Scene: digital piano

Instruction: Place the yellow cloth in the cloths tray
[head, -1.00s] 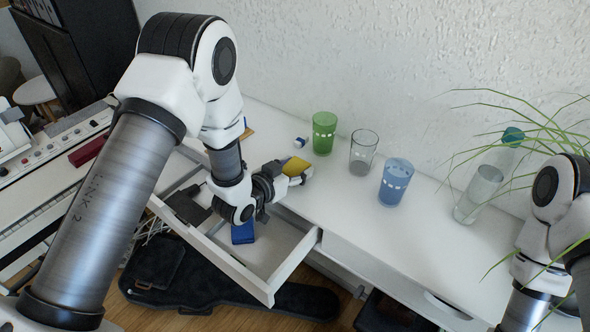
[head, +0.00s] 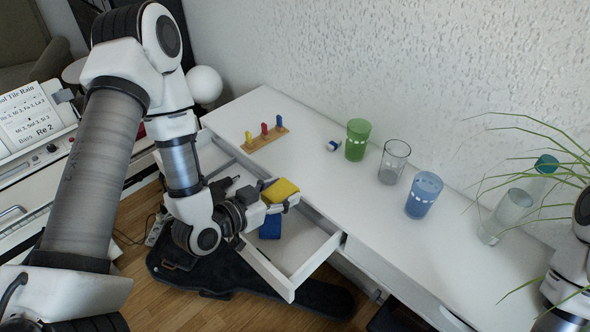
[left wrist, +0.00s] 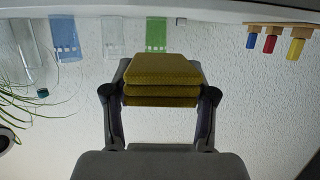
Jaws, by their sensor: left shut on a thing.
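My left gripper (head: 272,194) is shut on the folded yellow cloth (head: 281,190), above the open drawer near the desk's front edge. In the left wrist view the yellow cloth (left wrist: 162,80) shows as a stack of folded layers between both fingers (left wrist: 162,95). A blue folded item (head: 270,226), perhaps another cloth, lies in the drawer below the gripper. The open white drawer (head: 312,262) has a divider; I cannot tell which part is the cloths tray. My arm hides part of the drawer. My right arm is at the right edge, its gripper out of view.
On the desk (head: 330,185) stand a green cup (head: 357,140), a clear glass (head: 393,162), a blue cup (head: 423,195), a bottle (head: 508,215) and a peg stand (head: 266,138). A small blue-and-white item (head: 334,145) lies near the green cup. A dark case (head: 325,297) lies on the floor.

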